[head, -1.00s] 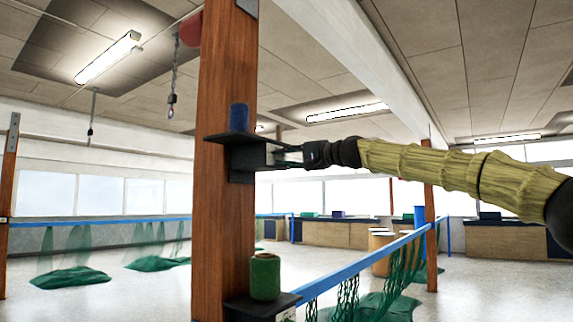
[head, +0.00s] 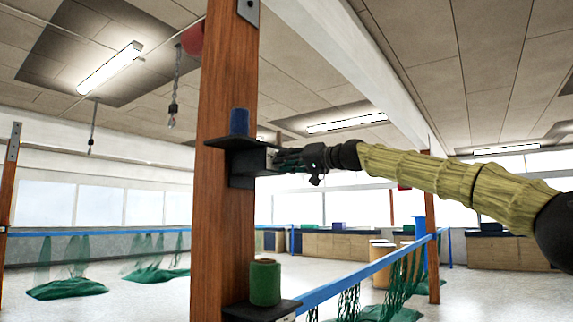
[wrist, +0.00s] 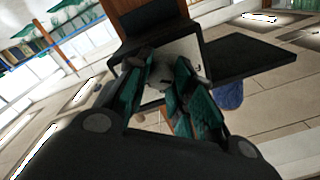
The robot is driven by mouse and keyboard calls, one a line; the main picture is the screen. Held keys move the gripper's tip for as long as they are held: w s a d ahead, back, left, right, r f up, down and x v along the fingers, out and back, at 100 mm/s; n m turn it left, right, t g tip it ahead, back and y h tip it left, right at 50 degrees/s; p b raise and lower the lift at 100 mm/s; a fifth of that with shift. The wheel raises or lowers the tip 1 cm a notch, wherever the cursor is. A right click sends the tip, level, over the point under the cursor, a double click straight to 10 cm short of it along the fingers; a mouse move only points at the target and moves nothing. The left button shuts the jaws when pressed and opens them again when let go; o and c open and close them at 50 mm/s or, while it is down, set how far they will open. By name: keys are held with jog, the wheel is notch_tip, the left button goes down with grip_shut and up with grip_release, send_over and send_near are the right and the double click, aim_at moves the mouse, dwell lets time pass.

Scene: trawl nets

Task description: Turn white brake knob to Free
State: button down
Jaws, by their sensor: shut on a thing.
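The white brake knob (wrist: 160,79) sits on a pale plate (wrist: 184,48) on the face of a dark box, seen in the wrist view. My gripper (wrist: 161,84) has its teal fingers on either side of the knob and is shut on it. The fingers hide much of the knob, and I cannot read which marking it points to. In the head view my gripper (head: 278,160) reaches from the right to the dark box (head: 243,166) on the wooden post. The knob is hidden there.
A blue spool (head: 239,121) stands on the shelf above the box. A green spool (head: 265,282) stands on a lower shelf of the wooden post (head: 224,215). A blue rail (head: 365,272) with hanging green net runs to the right. Open floor lies left of the post.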

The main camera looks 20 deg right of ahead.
dwell(0.4)
jog(key=c, duration=1.2)
grip_release()
jog(key=shift+w+a+f, duration=0.1)
jog(key=shift+w+a, duration=0.05)
jog(key=v, duration=1.2)
